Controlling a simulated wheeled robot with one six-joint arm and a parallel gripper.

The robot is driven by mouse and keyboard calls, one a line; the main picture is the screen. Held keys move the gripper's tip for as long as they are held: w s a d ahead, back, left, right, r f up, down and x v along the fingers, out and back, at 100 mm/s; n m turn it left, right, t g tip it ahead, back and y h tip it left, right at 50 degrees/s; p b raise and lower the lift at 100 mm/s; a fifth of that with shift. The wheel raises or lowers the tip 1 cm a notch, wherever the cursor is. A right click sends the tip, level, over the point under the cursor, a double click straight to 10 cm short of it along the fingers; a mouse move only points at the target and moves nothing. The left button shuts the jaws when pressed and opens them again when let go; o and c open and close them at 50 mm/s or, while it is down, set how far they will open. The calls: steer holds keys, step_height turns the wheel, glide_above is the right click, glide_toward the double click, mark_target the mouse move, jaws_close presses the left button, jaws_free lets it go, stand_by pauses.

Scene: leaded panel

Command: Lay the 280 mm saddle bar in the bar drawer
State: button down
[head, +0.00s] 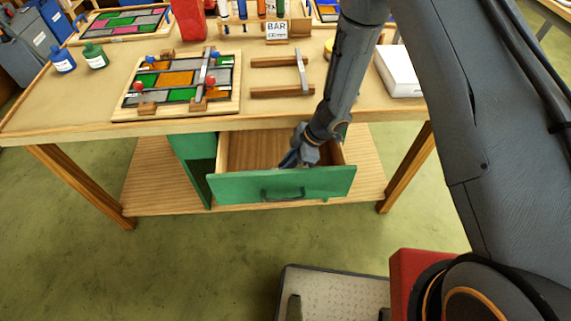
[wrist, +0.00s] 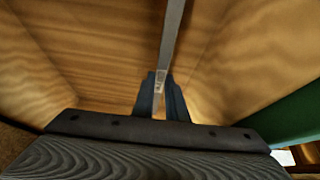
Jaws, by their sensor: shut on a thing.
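The bar drawer (head: 281,189) has a green front and a wooden inside, and it is pulled open under the bench top. My gripper (head: 290,160) is down inside the drawer, towards its right side. In the wrist view my gripper (wrist: 162,92) is shut on a flat grey metal bar, the saddle bar (wrist: 172,35), which has a small printed label near the fingers. The bar runs away from the fingers between the wooden walls. In the head view my arm and gripper hide the bar. Whether it touches the drawer floor I cannot tell.
On the bench top (head: 60,113) lie a leaded panel (head: 175,78) with a bar across it and a wooden rack (head: 281,91) with another metal bar. A white box (head: 399,72) and bottles (head: 95,56) stand nearby. The drawer's left part looks clear.

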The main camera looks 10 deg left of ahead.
steer(key=shift+f, duration=0.2)
steer(key=c, duration=1.8)
jaws_free()
steer(key=shift+o, duration=0.2)
steer(key=shift+r, duration=0.1)
steer(key=shift+r, duration=0.3)
steer(key=b+v, duration=0.2)
steer(key=v, duration=1)
steer(key=shift+r, duration=0.25)
